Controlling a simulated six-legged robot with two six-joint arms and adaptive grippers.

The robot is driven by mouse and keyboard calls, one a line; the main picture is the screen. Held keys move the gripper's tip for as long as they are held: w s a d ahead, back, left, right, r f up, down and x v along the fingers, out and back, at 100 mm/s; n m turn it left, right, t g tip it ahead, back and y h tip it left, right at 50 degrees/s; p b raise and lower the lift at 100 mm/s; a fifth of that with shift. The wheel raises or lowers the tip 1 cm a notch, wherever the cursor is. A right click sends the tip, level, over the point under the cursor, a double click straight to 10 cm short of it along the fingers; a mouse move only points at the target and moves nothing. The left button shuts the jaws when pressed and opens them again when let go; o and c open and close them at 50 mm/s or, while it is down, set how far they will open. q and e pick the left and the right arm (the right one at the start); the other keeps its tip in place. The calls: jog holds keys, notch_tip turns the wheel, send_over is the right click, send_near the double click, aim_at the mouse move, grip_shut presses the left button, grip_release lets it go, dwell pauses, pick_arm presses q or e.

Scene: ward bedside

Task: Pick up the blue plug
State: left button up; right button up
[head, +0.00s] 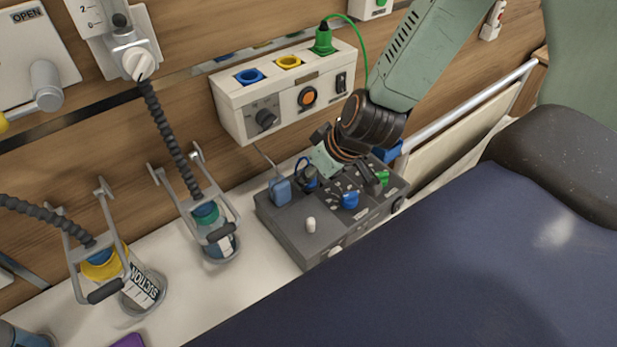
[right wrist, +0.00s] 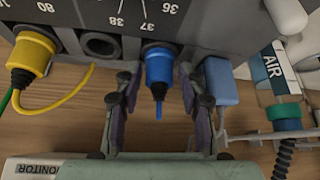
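The blue plug (right wrist: 158,68) sits in the side of the grey box (right wrist: 210,15), its blue cord hanging toward the wrist camera. My right gripper (right wrist: 157,88) is open, with one finger on each side of the plug. A gap shows on both sides, so the fingers are apart from it. In the head view my right gripper (head: 318,174) reaches down at the back edge of the grey box (head: 290,222) and mostly hides the plug. My left gripper is not in view.
A light blue block (right wrist: 220,82) sits close beside one finger. An empty socket (right wrist: 100,44) and a yellow plug (right wrist: 32,55) are on the other side. The AIR jar (head: 222,242) stands left of the box. A white socket panel (head: 285,85) is on the wall behind.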

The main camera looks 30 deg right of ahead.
jog(key=shift+c, duration=1.4)
grip_shut()
